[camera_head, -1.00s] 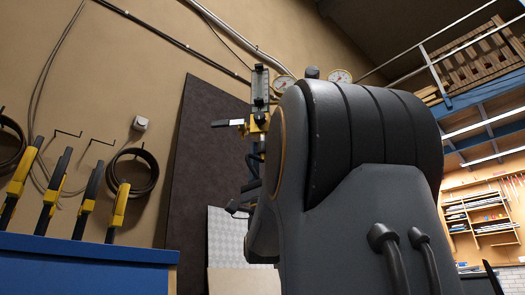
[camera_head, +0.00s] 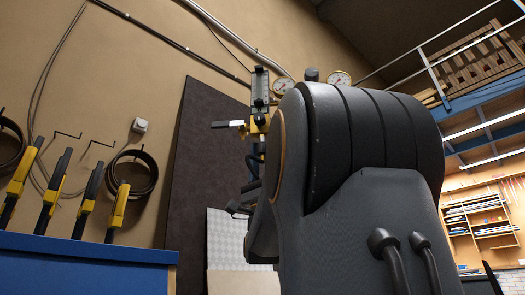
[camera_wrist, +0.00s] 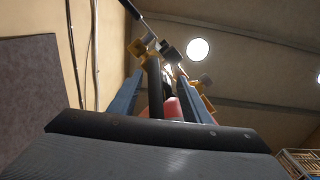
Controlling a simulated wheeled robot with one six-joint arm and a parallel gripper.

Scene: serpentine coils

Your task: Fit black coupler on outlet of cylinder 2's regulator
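The regulator (camera_head: 259,85) shows in the head view just left of my arm, with a clear upright tube and two round dials, the left dial (camera_head: 284,86) and the right dial (camera_head: 339,79). Brass fittings and a short black lever with a pale end (camera_head: 231,123) sit below the tube. My gripper (camera_wrist: 163,78) shows in the wrist view as two blue bars, and my arm hides most of it in the head view. A black upright piece (camera_wrist: 154,88) stands between the bars, with red behind it. I cannot tell whether it is the coupler or is gripped. The outlet cannot be made out.
A dark panel (camera_head: 205,165) stands against the tan wall behind. A blue cabinet (camera_head: 80,262), yellow-black clamps (camera_head: 53,190) and a hanging coil (camera_head: 133,172) are at left. Pipes run up the wall. A railed loft and shelves (camera_head: 475,215) are at right.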

